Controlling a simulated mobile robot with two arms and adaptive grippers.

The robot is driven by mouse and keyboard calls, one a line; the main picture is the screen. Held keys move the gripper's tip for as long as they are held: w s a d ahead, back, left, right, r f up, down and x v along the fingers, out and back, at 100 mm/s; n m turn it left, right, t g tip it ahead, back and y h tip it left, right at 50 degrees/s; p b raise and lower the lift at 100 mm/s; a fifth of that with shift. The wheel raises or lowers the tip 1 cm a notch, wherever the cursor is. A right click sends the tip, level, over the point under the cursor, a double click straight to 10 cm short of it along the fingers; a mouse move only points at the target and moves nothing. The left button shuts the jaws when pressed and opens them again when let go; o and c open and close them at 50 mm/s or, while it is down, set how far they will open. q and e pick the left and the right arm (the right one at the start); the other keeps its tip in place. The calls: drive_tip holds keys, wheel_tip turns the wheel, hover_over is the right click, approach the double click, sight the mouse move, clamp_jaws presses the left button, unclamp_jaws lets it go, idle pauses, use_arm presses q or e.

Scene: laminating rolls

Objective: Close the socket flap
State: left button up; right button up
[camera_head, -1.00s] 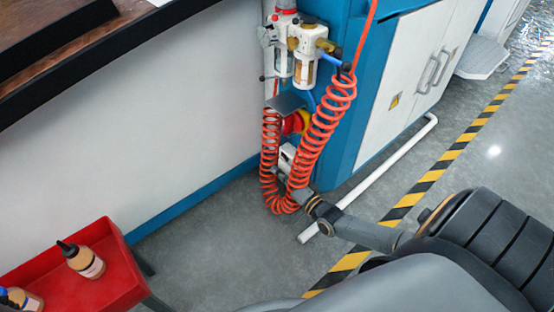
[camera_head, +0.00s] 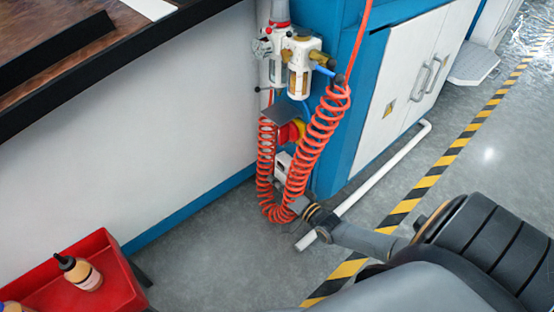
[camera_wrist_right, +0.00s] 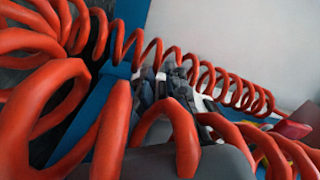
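The socket flap appears to be the dark grey plate (camera_head: 283,114), sticking out above a red and yellow plug or socket (camera_head: 291,132) on the side of the blue cabinet. My right gripper (camera_head: 282,186) is below it, largely hidden behind the orange coiled hose (camera_head: 322,125), and apart from the flap. In the right wrist view the hose coils (camera_wrist_right: 110,125) cover most of the picture. Dark parts behind them seem to be my fingers (camera_wrist_right: 172,88), but their opening is not clear. My left gripper is not in view.
White air-filter units (camera_head: 301,62) hang above the flap. A white box (camera_head: 283,164) is below it. A white pipe (camera_head: 365,188) runs along the floor by the blue cabinet (camera_head: 345,150). A red tray (camera_head: 105,290) with a bottle (camera_head: 80,272) stands at lower left.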

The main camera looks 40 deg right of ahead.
drive_tip(key=shift+d+r, duration=0.1)
drive_tip(key=shift+d, duration=0.45)
drive_tip(key=s, duration=0.8)
drive_tip(key=shift+a, duration=0.25)
